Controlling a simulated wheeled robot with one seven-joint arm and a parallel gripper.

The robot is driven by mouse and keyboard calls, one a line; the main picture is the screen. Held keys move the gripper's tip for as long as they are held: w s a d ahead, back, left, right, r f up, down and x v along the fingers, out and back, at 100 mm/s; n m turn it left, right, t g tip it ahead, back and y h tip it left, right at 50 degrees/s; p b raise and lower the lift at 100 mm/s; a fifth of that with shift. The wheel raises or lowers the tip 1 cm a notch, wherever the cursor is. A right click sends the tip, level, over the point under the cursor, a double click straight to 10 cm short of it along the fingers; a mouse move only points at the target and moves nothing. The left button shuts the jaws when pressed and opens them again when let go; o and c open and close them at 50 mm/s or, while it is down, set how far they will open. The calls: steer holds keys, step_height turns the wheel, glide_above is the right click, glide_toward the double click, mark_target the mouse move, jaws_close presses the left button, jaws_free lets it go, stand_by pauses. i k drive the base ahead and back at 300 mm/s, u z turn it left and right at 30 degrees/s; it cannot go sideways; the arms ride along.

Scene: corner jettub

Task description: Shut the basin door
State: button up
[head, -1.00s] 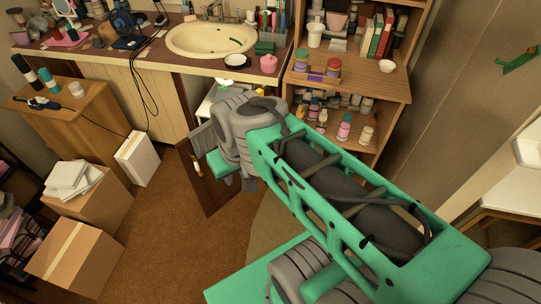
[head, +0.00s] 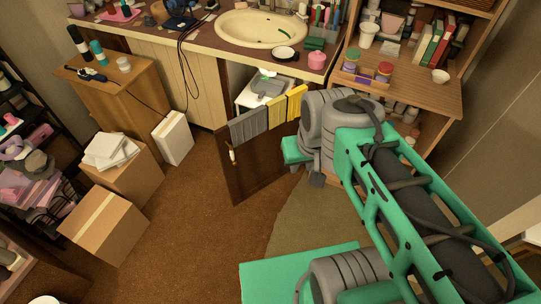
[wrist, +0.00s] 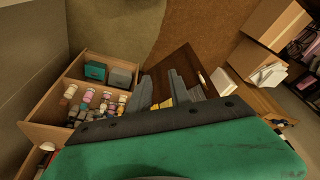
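The basin door (head: 262,165) is a dark brown panel under the washbasin counter. It stands swung open into the room, with a small pale handle (head: 232,156) near its free edge. A grey towel (head: 250,126) and a yellow towel (head: 290,104) hang over its top. In the wrist view the door (wrist: 188,62) shows beyond my fingers. My gripper (wrist: 161,88) is open and empty, its two grey fingers apart. In the head view its green hand (head: 296,150) is right of the door, and the fingertips are mostly hidden.
The cupboard opening behind the door shows a white container (head: 262,90). A wooden shelf unit (head: 425,98) with bottles and jars stands to the right, close to my arm. Cardboard boxes (head: 105,228) and a white box (head: 173,138) stand left. Carpet between them and the door is clear.

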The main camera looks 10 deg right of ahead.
mark_target(260, 161)
steer(key=k, duration=0.65)
steer(key=u, duration=0.55)
steer(key=i, duration=0.7)
steer(key=u, duration=0.65)
steer(key=i, duration=0.65)
